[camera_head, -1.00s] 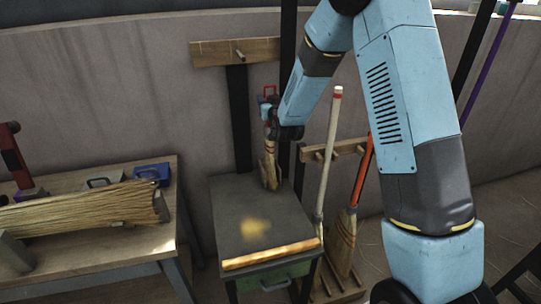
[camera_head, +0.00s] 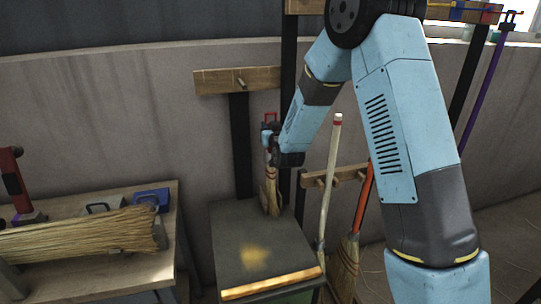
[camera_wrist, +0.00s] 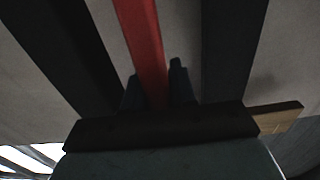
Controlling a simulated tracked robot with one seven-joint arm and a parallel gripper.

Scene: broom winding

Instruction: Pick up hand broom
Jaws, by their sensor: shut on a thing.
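The hand broom (camera_head: 270,192) has straw-coloured bristles pointing down and a red upper handle. It hangs nearly upright at the back edge of the dark-topped table. I cannot tell whether the bristles touch the top. My gripper (camera_head: 271,140) is shut on its handle. In the wrist view the red handle (camera_wrist: 143,45) runs between the two dark fingers of my gripper (camera_wrist: 156,88). The bristles are out of the wrist view.
The dark-topped table (camera_head: 235,238) has a wooden front strip. A wooden peg board (camera_head: 215,82) is on the wall behind. Long-handled brooms (camera_head: 330,180) stand in a rack to the right. A workbench (camera_head: 100,280) at left holds a straw bundle (camera_head: 80,233).

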